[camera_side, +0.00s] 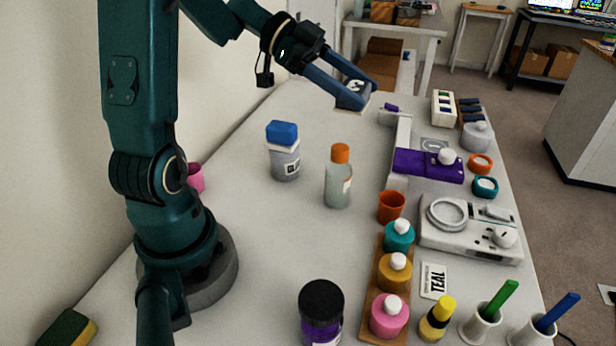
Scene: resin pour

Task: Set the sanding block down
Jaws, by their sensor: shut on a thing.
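My gripper (362,92) is at the top middle of the side view, above the far part of the white table. The block is held up in the air, apart from the table top. The fingers hide part of its sides and its underside cannot be seen clearly.
The white table (235,190) is clear at its far left.

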